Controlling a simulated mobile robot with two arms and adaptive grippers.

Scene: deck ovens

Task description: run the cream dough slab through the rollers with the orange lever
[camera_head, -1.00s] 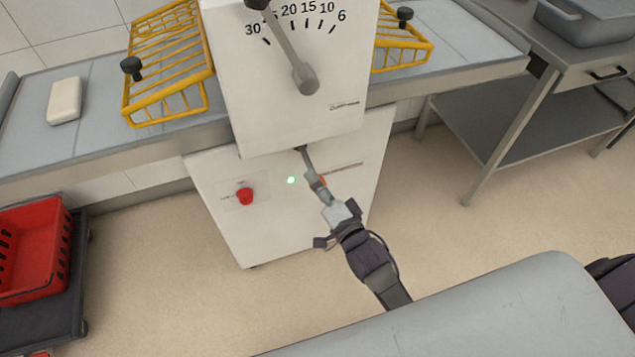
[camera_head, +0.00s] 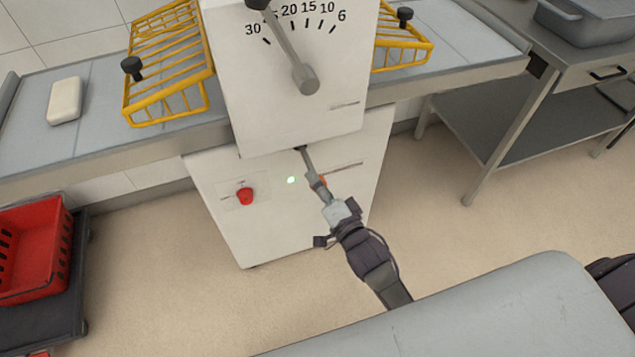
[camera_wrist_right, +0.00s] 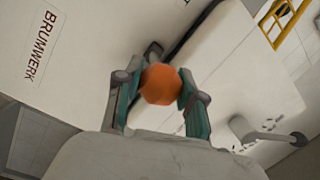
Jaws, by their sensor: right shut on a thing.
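The cream dough slab (camera_head: 65,100) lies flat on the left belt (camera_head: 108,98) of the sheeter, left of the yellow guard. The machine body (camera_head: 290,95) with the thickness scale stands in the middle, hiding the rollers. My right gripper (camera_head: 318,182) is in front of the machine's lower body, shut on the orange lever, whose orange end (camera_wrist_right: 161,85) sits between the fingers in the right wrist view. In the head view only a little orange shows beside the fingers. My left gripper is not in view.
Yellow wire guards (camera_head: 170,65) flank the machine over both belts. A red crate (camera_head: 33,250) stands at the lower left. A steel table (camera_head: 560,120) stands at the right.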

